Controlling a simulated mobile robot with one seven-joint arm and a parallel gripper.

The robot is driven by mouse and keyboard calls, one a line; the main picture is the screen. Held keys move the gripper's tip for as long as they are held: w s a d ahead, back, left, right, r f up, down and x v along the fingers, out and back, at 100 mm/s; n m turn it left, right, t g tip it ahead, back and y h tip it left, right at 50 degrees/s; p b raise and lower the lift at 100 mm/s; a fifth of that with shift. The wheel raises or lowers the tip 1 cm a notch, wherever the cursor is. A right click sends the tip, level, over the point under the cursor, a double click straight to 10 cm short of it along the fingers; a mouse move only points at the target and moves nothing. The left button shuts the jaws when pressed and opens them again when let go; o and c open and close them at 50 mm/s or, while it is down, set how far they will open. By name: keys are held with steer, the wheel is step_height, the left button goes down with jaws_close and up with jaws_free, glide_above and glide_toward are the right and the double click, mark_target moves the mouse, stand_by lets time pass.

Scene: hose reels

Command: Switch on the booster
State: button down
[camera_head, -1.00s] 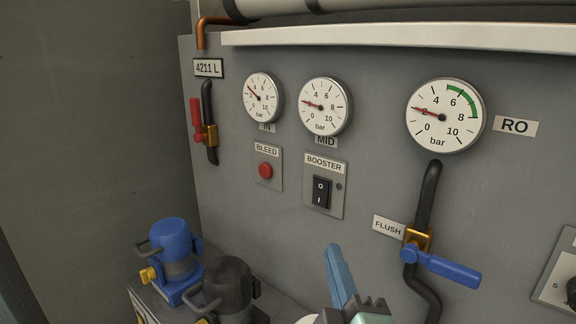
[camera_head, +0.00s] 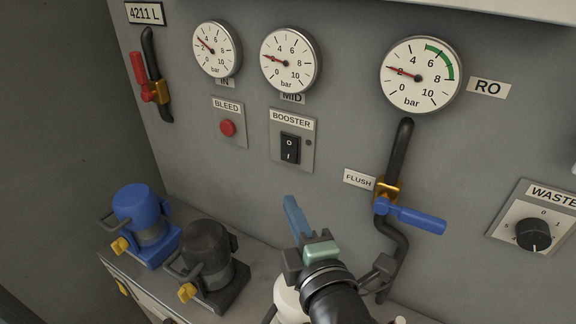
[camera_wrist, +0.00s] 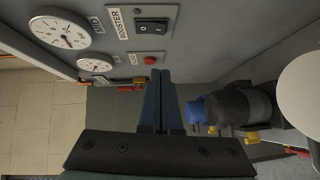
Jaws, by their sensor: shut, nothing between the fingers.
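The booster switch (camera_head: 290,149) is a black rocker marked O and I on a grey plate (camera_head: 278,157) labelled BOOSTER, mounted on the grey wall panel. A small dark lamp (camera_head: 308,143) sits on the plate beside it. The switch also shows in the wrist view (camera_wrist: 151,26), near the top. My gripper (camera_head: 291,203) is below the switch in the head view, apart from it, with its blue fingers together and nothing between them. In the wrist view my fingers (camera_wrist: 160,82) lie side by side, pointing past the switch.
The red BLEED button (camera_head: 227,128) is left of the booster plate. Gauges, including the RO gauge (camera_head: 420,75), hang above. The FLUSH valve's blue handle (camera_head: 416,217) juts out at right, with the WASTE dial (camera_head: 533,234) beyond. Blue (camera_head: 140,222) and black (camera_head: 208,262) pumps stand lower left.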

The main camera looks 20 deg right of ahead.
steer(key=p, duration=0.3)
glide_toward(285, 159)
steer(key=w+a, duration=0.3)
steer(key=w, duration=0.1)
steer(key=shift+w+d+f+p, duration=0.1)
steer(key=shift+w+d, duration=0.25)
steer(key=shift+d, duration=0.2)
steer(key=shift+w+d+p, duration=0.15)
steer(key=shift+w+d, duration=0.25)
steer(key=shift+d, duration=0.2)
steer(key=shift+w+d+f+p, duration=0.1)
steer(key=shift+w+d, duration=0.25)
steer(key=shift+d, duration=0.2)
steer(key=b, duration=0.3)
steer(key=shift+w+d+f+b, duration=0.15)
steer(key=shift+d+b, duration=0.05)
steer(key=shift+b, duration=0.15)
